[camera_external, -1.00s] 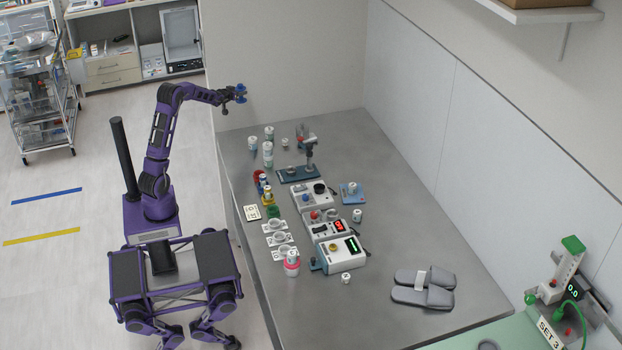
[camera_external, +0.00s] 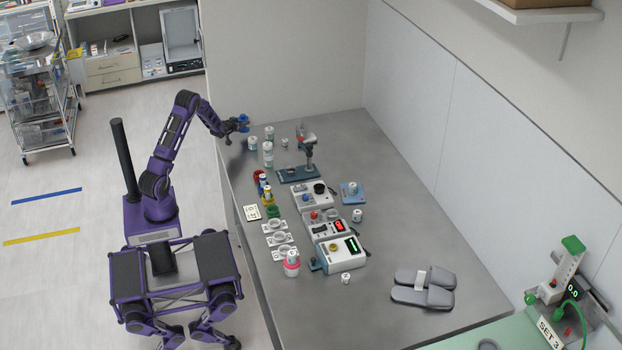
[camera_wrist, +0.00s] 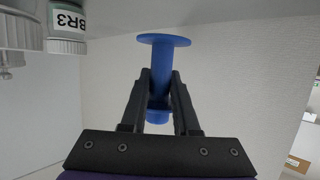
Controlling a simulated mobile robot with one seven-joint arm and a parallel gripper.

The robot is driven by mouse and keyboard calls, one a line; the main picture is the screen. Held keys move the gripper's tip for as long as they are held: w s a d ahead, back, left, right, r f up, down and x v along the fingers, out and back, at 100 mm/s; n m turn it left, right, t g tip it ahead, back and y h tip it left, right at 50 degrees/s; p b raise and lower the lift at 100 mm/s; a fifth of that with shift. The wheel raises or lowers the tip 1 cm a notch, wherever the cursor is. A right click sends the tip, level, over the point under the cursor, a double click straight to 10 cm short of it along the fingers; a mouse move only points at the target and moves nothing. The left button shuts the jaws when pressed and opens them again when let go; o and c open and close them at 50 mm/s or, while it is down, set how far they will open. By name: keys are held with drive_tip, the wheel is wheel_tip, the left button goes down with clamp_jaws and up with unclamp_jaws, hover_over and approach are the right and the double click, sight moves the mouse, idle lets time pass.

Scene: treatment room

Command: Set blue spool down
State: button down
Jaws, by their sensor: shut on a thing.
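The blue spool (camera_wrist: 162,70) is held between the two fingers of my gripper (camera_wrist: 160,88) in the wrist view. Its wide flange shows beyond the fingertips and its other end sits between the fingers. In the external view my gripper (camera_external: 236,125) is at the far left corner of the steel table (camera_external: 410,190), with the blue spool (camera_external: 243,119) at its tip. Whether the spool touches the tabletop cannot be told; it appears above it, just left of several white labelled jars.
White jars (camera_external: 268,154) stand close to the right of my gripper; one labelled BR3 (camera_wrist: 67,22) shows in the wrist view. A stand (camera_external: 309,150), boxed devices (camera_external: 335,254) and grey slippers (camera_external: 423,289) are farther along. The far right tabletop is clear.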

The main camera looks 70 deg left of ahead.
sight(243, 129)
drive_tip(key=shift+f, duration=1.8)
drive_tip(key=shift+f+b, duration=0.2)
drive_tip(key=shift+b, duration=0.25)
drive_tip(key=c, duration=0.7)
unclamp_jaws()
drive_tip(key=shift+o, duration=0.2)
drive_tip(key=shift+r, duration=0.1)
drive_tip(key=shift+r+p, duration=0.2)
drive_tip(key=shift+p, duration=0.15)
drive_tip(key=v, duration=1.2)
